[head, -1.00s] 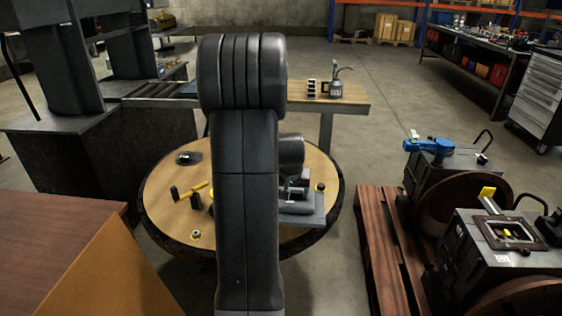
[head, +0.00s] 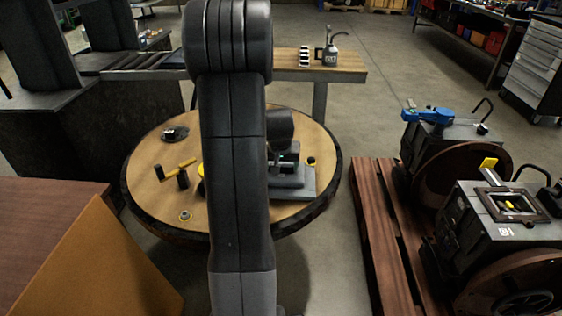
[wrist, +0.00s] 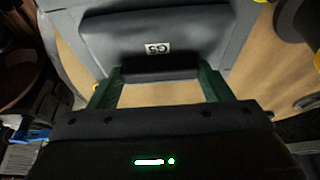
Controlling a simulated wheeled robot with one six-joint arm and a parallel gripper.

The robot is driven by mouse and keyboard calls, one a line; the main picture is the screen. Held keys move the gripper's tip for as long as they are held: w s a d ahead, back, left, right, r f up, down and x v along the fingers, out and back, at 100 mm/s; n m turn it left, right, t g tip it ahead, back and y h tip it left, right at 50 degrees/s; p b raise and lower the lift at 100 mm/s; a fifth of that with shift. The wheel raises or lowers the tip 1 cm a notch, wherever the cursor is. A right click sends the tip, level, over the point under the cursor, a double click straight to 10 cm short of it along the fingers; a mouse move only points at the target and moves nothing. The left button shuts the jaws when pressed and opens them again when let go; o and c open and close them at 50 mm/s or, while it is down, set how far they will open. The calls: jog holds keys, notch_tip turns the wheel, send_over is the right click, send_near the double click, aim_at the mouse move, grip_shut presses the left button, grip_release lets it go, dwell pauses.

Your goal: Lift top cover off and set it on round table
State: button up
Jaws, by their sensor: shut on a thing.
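The grey top cover (wrist: 196,32), with a small white label, fills the upper part of the wrist view. My gripper (wrist: 160,74) has its two green fingers shut on the cover's dark raised grip. In the head view the cover (head: 300,188) is at the right side of the round table (head: 150,205), over its wooden top. My gripper (head: 287,160) is above it, with its fingertips hard to make out. My arm hides part of the cover's left side. I cannot tell whether the cover touches the table or hangs just above it.
Yellow and black tools (head: 178,170), a dark round part (head: 174,133) and a small ring (head: 185,215) lie on the table's left side. A wooden pallet (head: 375,230) and engine units (head: 500,235) stand at right. A bench with an oil can (head: 330,56) is behind.

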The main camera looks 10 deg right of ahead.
jog(key=shift+f, duration=0.65)
jog(key=o, duration=1.3)
jog(key=shift+c, duration=0.2)
jog(key=v, duration=1.4)
jog(key=shift+p, duration=0.4)
